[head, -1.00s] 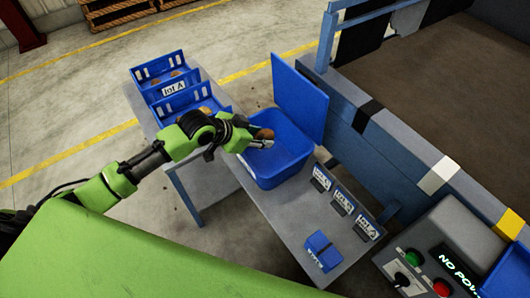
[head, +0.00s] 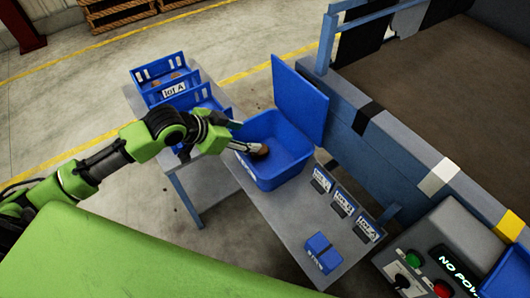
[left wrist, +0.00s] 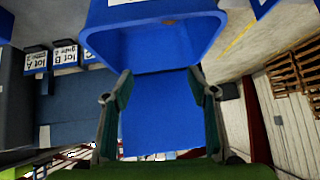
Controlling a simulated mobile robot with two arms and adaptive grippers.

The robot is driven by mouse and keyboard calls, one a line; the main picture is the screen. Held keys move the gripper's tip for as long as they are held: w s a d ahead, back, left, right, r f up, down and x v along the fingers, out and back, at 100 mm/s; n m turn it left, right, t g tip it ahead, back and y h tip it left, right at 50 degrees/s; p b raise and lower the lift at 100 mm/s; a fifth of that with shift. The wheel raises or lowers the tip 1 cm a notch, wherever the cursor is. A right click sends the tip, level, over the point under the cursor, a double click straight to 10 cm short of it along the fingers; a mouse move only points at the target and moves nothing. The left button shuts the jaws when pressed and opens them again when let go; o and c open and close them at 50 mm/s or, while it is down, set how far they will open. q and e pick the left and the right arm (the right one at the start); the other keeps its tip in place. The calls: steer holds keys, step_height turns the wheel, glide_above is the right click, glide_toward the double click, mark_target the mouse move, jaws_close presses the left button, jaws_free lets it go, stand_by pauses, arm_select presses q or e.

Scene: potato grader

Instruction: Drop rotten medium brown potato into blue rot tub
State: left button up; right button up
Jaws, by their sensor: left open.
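The blue rot tub (head: 287,172) stands on the grey table with its lid (head: 299,103) raised. The brown potato (head: 261,150) is inside the tub's opening, just beyond my left fingertips. In the left wrist view a small brown patch, apparently the potato (left wrist: 168,21), shows against the tub's inside (left wrist: 150,45). Whether it is resting or falling is not clear. My left gripper (head: 245,145) reaches over the tub's left rim. In the left wrist view its two fingers (left wrist: 160,73) are spread with nothing between them. My right gripper is not in view.
Blue crates, one labelled Lot A (head: 174,89), stand on the table left of the tub. Several label cards (head: 342,202) and a small blue box (head: 322,253) are at the front right. The grader frame (head: 390,165) and control box (head: 440,255) stand to the right.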

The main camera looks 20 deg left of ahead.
arm_select(q)
steer(key=shift+v, duration=1.9)
steer(key=s+d+f+n+g, duration=0.1)
steer(key=s+d+f, duration=0.4)
steer(key=s+f, duration=0.25)
steer(key=s+a+f+n+g+y, duration=0.1)
steer(key=s+f+n+g+y, duration=0.1)
steer(key=s, duration=0.5)
steer(key=s+a+f+n+g+y, duration=0.1)
steer(key=s+a+f+n+y, duration=0.15)
steer(key=s, duration=0.55)
step_height(320, 180, down, 26)
steer(key=s+g, duration=0.2)
steer(key=s+a+f, duration=0.2)
steer(key=s+f, duration=1.5)
steer(key=shift+s+a+g, duration=0.3)
steer(key=shift+g, duration=0.1)
